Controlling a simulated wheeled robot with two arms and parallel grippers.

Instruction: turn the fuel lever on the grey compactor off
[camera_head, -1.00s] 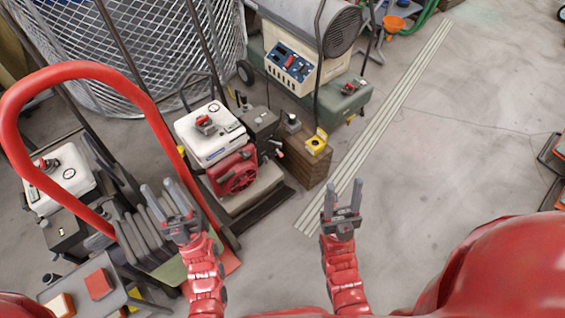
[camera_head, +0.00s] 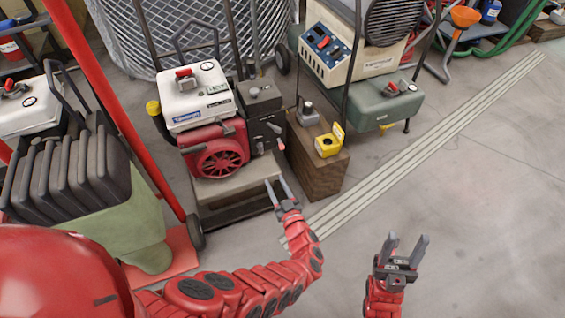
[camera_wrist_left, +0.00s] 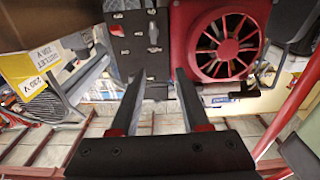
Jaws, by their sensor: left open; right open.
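The machine in the middle of the head view, which I take as the grey compactor (camera_head: 245,185), has a grey base plate, a white tank (camera_head: 197,94) and a red engine cover (camera_head: 215,150). A dark control box (camera_head: 261,100) sits at its right side with small levers; which one is the fuel lever I cannot tell. My left gripper (camera_head: 278,187) is open and empty, just in front of the base, below the box. In the left wrist view its fingers (camera_wrist_left: 157,92) point toward the dark panel (camera_wrist_left: 138,40). My right gripper (camera_head: 405,242) is open and empty over bare floor.
A wooden block (camera_head: 318,165) with a yellow socket box (camera_head: 328,143) stands close right of the compactor. A beige heater (camera_head: 325,55) is behind it. The right floor is clear.

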